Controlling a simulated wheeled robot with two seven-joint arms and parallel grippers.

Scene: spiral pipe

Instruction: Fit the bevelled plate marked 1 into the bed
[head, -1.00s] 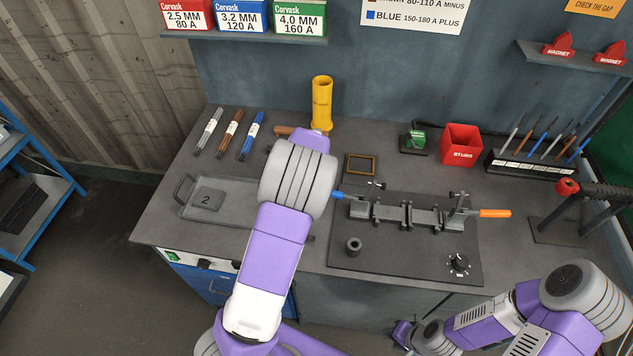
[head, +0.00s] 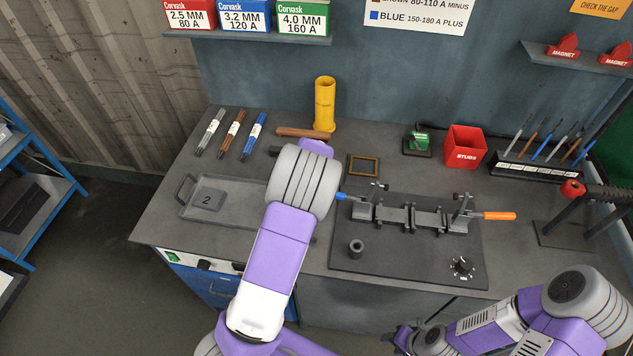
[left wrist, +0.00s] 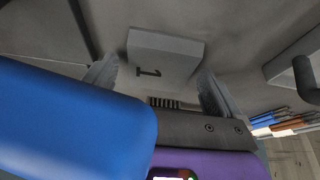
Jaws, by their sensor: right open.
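The dark grey plate marked 1 (left wrist: 165,57) shows in the left wrist view, ahead of and between the fingertips of my left gripper (left wrist: 158,72). That gripper looks open, with a gap beside the plate on the left. In the head view my left arm hides this gripper and plate 1. The bed (head: 393,215) is the dark clamp fixture on the bench, with a blue handle (head: 351,196) on its left and an orange handle (head: 499,216) on its right. My right gripper (head: 401,341) is open and empty at the bottom edge, below the bench front.
A grey tray (head: 187,213) with a plate marked 2 (head: 207,200) is at the left. A brown-handled tool (head: 304,132), a yellow tube (head: 325,105), a small brown frame (head: 363,166) and a red stubs box (head: 465,147) stand behind. A dark ring (head: 356,249) stands before the bed.

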